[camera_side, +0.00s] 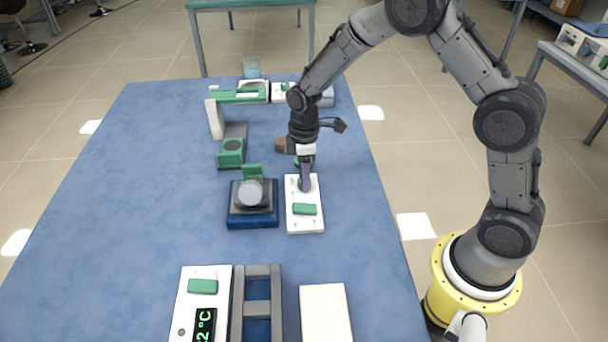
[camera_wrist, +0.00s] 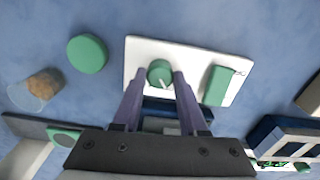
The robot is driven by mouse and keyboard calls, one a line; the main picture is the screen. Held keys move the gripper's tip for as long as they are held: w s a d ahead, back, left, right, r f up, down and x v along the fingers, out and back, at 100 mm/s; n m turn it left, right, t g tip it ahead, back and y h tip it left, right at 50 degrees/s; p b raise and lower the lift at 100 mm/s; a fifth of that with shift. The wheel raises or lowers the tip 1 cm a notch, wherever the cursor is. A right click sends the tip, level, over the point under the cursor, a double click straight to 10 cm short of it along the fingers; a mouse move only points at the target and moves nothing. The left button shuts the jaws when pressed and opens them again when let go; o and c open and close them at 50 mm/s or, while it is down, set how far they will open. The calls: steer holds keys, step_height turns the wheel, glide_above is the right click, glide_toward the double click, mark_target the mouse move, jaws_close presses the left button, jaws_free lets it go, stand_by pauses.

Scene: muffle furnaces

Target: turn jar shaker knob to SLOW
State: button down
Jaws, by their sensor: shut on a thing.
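A white control panel (camera_side: 305,222) lies on the blue table, beside a dark blue device (camera_side: 253,221) with a round grey top; this appears to be the jar shaker. In the wrist view the panel (camera_wrist: 140,50) carries a round green knob (camera_wrist: 160,73) with a pale pointer line aimed to the lower right, and a green rectangular block (camera_wrist: 216,85). My gripper (camera_side: 305,187) points down onto the panel. In the wrist view its purple fingers (camera_wrist: 157,80) are on either side of the knob, shut on it. The panel's markings are too small to read.
In the wrist view, a clear jar with brown contents (camera_wrist: 38,92) and a green disc (camera_wrist: 87,54) lie left of the panel. A green-and-white apparatus (camera_side: 232,152) stands behind the shaker. A panel with a display (camera_side: 188,310) is at the front. Table space right of the panel is clear.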

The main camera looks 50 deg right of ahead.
steer(key=shift+n, duration=0.5)
steer(key=shift+c, duration=2.2)
jaws_free()
steer(key=shift+r, duration=0.15)
step_height(320, 180, up, 14)
steer(key=shift+f, duration=0.2)
